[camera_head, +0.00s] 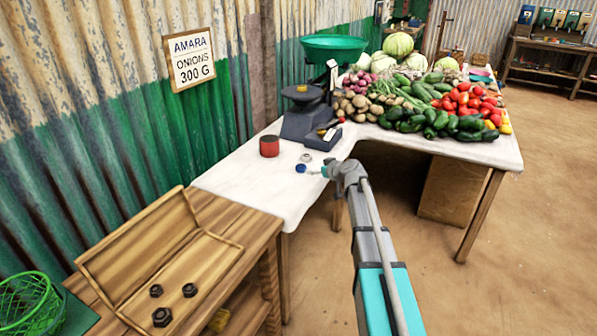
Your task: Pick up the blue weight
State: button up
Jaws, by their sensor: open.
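The blue weight (300,168) is a small dark blue piece on the white-covered table, near its front edge. My gripper (317,171) reaches in from the right at table height, with its fingertips just right of the blue weight. It is open and looks empty. The fingers are very small in this view, and I cannot tell whether they touch the weight.
A grey ring-like piece (306,157) lies just behind the blue weight. A dark scale (305,120) with a green pan (333,47) stands behind, beside heaped vegetables. A wooden tray (215,237) holds several dark weights.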

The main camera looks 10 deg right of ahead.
aim_at(301, 165)
jog(key=shift+b+x, duration=0.8)
jog(key=shift+x, duration=1.95)
jog(key=shift+b+x, duration=1)
jog(key=shift+x, duration=1.65)
jog(key=shift+r, duration=0.1)
grip_shut()
jog(key=shift+r, duration=0.15)
